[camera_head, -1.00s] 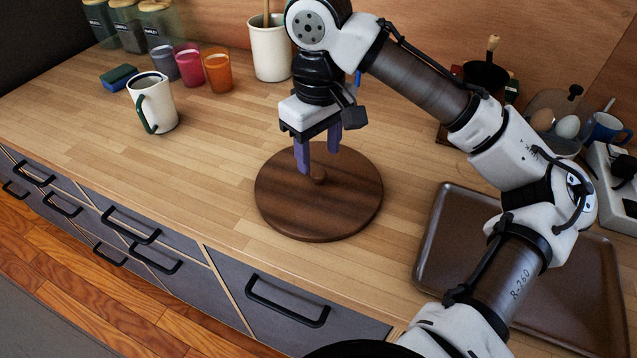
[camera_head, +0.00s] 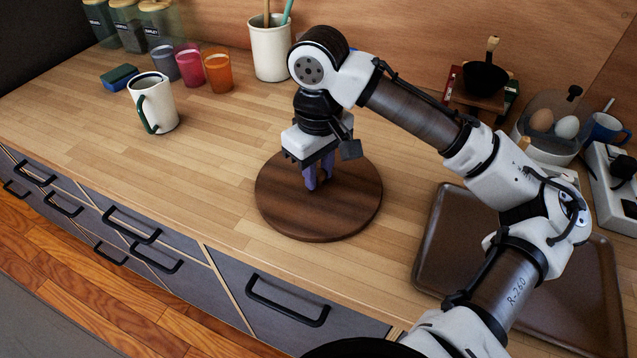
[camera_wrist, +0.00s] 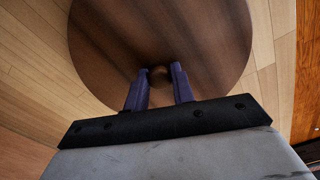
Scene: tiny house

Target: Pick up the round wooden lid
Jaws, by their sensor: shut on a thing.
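The round wooden lid (camera_head: 290,215) is dark brown with a small round knob at its centre. It lies flat on the light wooden counter in the head view. My gripper (camera_head: 317,182) is directly above the lid's middle, pointing down, with its purple fingers shut on the knob. In the wrist view the lid (camera_wrist: 120,45) fills the upper middle, and the knob (camera_wrist: 159,72) sits between the fingertips of my gripper (camera_wrist: 160,75). In the head view the fingers partly hide the knob.
A brown tray (camera_head: 432,240) lies right of the lid, under my arm. A white pitcher (camera_head: 157,103) and several coloured cups (camera_head: 217,72) stand to the left. A utensil crock (camera_head: 270,50) stands behind. The counter left of the lid is clear.

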